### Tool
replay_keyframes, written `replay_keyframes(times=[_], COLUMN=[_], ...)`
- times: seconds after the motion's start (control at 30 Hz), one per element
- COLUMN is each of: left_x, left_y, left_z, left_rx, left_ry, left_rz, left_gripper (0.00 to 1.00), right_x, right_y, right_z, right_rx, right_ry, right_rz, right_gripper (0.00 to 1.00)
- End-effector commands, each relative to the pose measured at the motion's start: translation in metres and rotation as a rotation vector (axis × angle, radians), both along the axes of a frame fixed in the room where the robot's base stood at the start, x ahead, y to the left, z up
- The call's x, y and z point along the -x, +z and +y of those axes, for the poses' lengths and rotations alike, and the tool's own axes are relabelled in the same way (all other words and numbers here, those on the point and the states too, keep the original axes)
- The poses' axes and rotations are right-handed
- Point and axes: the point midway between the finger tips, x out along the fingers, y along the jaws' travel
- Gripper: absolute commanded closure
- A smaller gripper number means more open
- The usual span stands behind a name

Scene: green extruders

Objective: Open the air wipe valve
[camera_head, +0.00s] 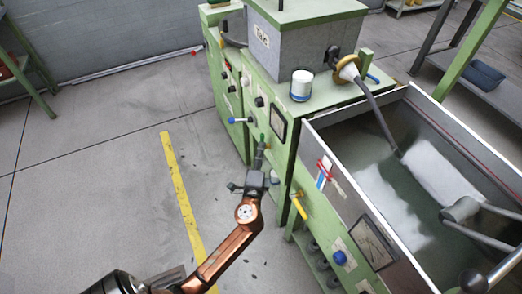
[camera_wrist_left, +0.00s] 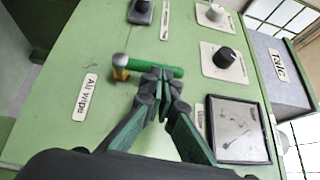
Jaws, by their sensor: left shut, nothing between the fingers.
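The air wipe valve has a green lever handle (camera_wrist_left: 165,68) and a brass body (camera_wrist_left: 120,72) on the green machine panel, above the "Air wipe" label (camera_wrist_left: 85,97) in the left wrist view. In the head view the green handle (camera_head: 262,139) shows just beyond my left fingertips. My left gripper (camera_head: 260,158) is shut and empty. My right gripper is not in view.
A yellow-handled valve (camera_head: 299,206) sits lower along the panel. A water trough (camera_head: 455,120) lies right.

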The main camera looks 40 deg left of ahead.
Motion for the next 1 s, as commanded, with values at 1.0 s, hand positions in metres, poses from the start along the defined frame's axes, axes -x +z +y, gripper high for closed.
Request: replay_keyframes(times=[1.0], left_x=[0.052], left_y=[0.005], left_z=[-0.043], left_rx=[0.004], left_ry=[-0.006], left_rz=[0.003], left_gripper=[1.00], right_x=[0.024], right_y=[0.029], right_z=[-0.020], right_rx=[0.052], right_ry=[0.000], right_rz=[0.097], right_gripper=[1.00])
